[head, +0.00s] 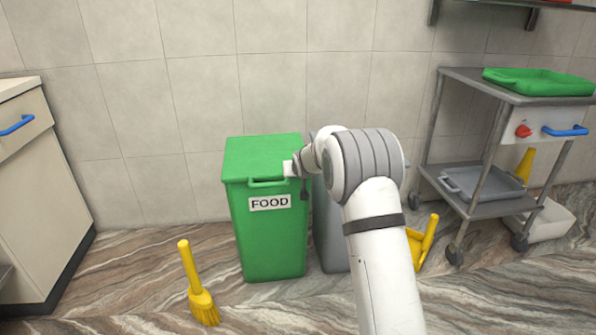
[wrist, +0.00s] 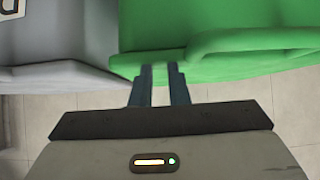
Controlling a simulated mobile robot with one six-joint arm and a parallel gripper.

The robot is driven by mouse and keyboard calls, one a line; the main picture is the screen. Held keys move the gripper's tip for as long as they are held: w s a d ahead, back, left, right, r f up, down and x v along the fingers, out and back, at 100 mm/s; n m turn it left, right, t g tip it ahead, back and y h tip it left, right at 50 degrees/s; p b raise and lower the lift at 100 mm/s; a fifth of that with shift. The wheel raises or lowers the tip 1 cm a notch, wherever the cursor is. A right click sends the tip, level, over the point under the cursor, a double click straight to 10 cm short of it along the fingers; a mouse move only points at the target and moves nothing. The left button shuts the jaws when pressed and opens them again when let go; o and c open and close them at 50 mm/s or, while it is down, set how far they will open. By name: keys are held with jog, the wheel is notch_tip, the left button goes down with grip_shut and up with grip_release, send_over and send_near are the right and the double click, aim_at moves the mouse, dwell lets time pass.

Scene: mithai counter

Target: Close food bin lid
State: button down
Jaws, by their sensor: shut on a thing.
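The green food bin (head: 272,235) stands upright against the wall in the head view, with a "FOOD" label on its front. Its green lid (head: 262,152) lies flat over the top, with a loop handle (head: 268,182) at the front edge. In the wrist view the lid (wrist: 220,35) fills the upper right, with the handle (wrist: 255,40) right of the fingers. My gripper (wrist: 160,70) is shut on the lid's edge, beside the handle. In the head view my wrist is at the lid's front right corner, and the fingertips are hard to make out.
A grey bin (head: 327,235) stands close on the right, partly behind my arm. A yellow-handled brush (head: 201,300) is on the floor in front. A metal trolley (head: 490,150) is at the right and a cabinet (head: 35,190) at the left.

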jog(key=shift+s+d+f+g, duration=0.15)
jog(key=shift+d+f, duration=0.1)
jog(key=shift+f, duration=0.35)
jog(key=shift+s+d+f+g, duration=0.15)
jog(key=shift+d+f, duration=0.1)
jog(key=shift+f, duration=0.35)
jog(key=s+d+r+g+h+p, duration=0.1)
jog(key=s+d+r+p, duration=0.2)
jog(key=s+r+p, duration=0.85)
jog(key=s+d+r+g+p, duration=0.2)
jog(key=s+r+p, duration=0.4)
jog(key=s+r, duration=0.95)
jog(key=s+r+g+p, duration=0.2)
jog(key=s+r+p, duration=0.7)
jog(key=s, duration=0.3)
jog(key=s+d+r+g+p, duration=0.1)
jog(key=s+r+g+p, duration=0.1)
jog(key=s+r+p, duration=0.6)
jog(key=s+p, duration=0.1)
jog(key=s, duration=0.3)
jog(key=shift+s+d+r+m, duration=0.3)
jog(key=shift+r+m, duration=0.05)
jog(key=shift+m, duration=0.05)
